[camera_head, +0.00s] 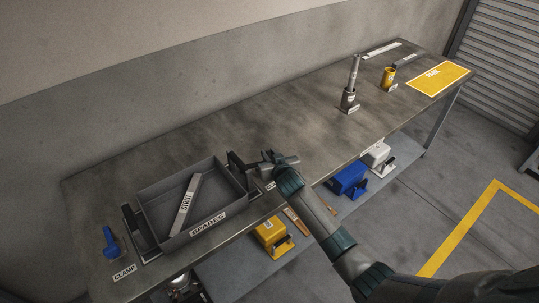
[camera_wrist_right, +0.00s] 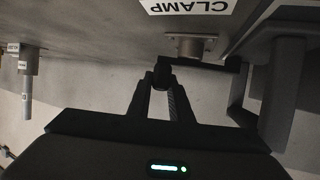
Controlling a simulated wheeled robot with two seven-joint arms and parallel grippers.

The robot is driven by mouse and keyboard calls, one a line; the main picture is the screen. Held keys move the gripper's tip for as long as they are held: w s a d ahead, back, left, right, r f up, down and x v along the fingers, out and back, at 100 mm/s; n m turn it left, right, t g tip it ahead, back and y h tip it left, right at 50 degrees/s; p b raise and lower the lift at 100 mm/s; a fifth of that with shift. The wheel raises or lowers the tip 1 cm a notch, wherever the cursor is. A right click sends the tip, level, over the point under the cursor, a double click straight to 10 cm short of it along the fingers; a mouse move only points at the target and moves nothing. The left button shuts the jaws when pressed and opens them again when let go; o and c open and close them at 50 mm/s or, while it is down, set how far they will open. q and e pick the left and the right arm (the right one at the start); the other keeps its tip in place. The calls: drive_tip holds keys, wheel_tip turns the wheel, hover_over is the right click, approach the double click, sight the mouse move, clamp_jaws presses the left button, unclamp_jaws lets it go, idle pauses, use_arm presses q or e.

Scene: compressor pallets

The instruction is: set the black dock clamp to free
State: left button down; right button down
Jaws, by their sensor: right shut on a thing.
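The black dock clamp (camera_head: 236,163) stands at the right end of the grey SPARES tray (camera_head: 165,240) on the bench. In the wrist view its dark lever (camera_wrist_right: 205,64) runs sideways from under a round brownish pivot (camera_wrist_right: 187,46). My right gripper (camera_head: 268,157) is at the clamp's right side. In the wrist view the right gripper (camera_wrist_right: 162,80) is shut on the lever's dark end knob. The fingers partly hide the knob. A white CLAMP label (camera_wrist_right: 185,5) shows upside down by the pivot. My left gripper is not in view.
A blue-handled clamp (camera_head: 110,242) stands left of the tray. A strut (camera_head: 186,205) lies in the tray. Grey and yellow holders (camera_head: 349,99) (camera_head: 389,77) and a yellow mat (camera_head: 437,78) are farther right. Compressors (camera_head: 350,180) stand on the lower shelf. The bench middle is clear.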

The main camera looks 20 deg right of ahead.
drive_tip(key=shift+s+a+m+h+b, duration=0.1)
drive_tip(key=shift+a+m+h+b, duration=0.1)
drive_tip(key=shift+m+h+b, duration=0.35)
drive_tip(key=shift+s+d+r+m+h, duration=0.1)
drive_tip(key=shift+d+m+h, duration=0.05)
drive_tip(key=shift+m+h, duration=0.15)
drive_tip(key=c, duration=1.6)
unclamp_jaws()
drive_tip(key=shift+s, duration=0.15)
drive_tip(key=shift+s, duration=0.4)
drive_tip(key=b+v, duration=0.1)
drive_tip(key=v, duration=0.4)
drive_tip(key=b+v, duration=0.1)
drive_tip(key=v, duration=0.5)
drive_tip(key=b+v, duration=0.1)
drive_tip(key=v, duration=0.4)
drive_tip(key=shift+r, duration=0.35)
